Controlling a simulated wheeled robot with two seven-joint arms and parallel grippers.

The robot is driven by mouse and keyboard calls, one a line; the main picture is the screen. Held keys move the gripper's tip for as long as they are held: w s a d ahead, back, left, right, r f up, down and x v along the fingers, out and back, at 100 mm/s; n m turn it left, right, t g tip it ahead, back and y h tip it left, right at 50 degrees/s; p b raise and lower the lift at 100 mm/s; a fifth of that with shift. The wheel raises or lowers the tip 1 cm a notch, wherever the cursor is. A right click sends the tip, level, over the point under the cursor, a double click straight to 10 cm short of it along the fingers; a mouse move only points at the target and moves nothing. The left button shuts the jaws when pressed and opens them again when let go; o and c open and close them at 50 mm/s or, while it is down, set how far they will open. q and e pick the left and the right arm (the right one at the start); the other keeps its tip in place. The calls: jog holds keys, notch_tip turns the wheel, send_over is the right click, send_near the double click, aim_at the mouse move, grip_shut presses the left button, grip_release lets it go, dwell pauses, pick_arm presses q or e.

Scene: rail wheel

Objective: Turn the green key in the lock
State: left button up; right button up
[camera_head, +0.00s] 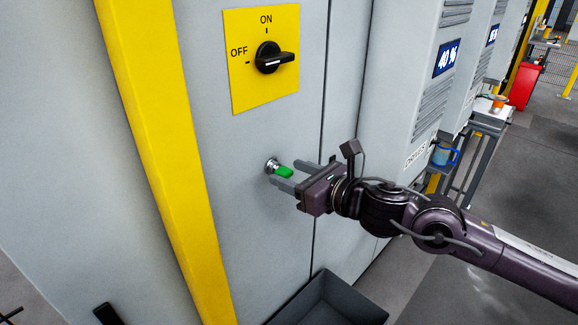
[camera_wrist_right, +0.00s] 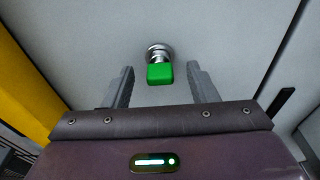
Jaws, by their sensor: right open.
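The green key (camera_head: 285,172) sits in a round silver lock (camera_head: 271,165) on the grey cabinet door. My right gripper (camera_head: 284,174) is open, with its two fingers on either side of the key. In the right wrist view the green key (camera_wrist_right: 160,73) shows between the fingertips of my right gripper (camera_wrist_right: 160,82), with a gap on both sides. The silver lock (camera_wrist_right: 159,52) is just beyond it, and the fingers do not touch the key there. My left gripper is not in the head view; a small dark part shows at the bottom left edge.
A yellow plate (camera_head: 243,84) with a black OFF/ON rotary switch (camera_head: 270,60) is above the lock. A yellow post (camera_head: 160,140) stands left of it. A dark open bin (camera_head: 330,303) is below. A blue mug (camera_head: 441,155) is at the right, behind my right arm.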

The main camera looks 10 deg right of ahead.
jog(key=shift+w+a+f, duration=0.1)
jog(key=shift+w+a, duration=0.3)
jog(key=shift+w, duration=0.15)
jog(key=shift+c, duration=0.3)
jog(key=c, duration=1)
jog(key=shift+d+m+y+p, duration=0.15)
jog(key=shift+m+y+p, duration=0.3)
jog(key=shift+m, duration=0.95)
jog(key=shift+m+g, duration=0.3)
jog(key=shift+m, duration=0.1)
jog(key=shift+m+y+p, duration=0.25)
jog(key=shift+m+p, duration=0.05)
jog(key=shift+m, duration=0.8)
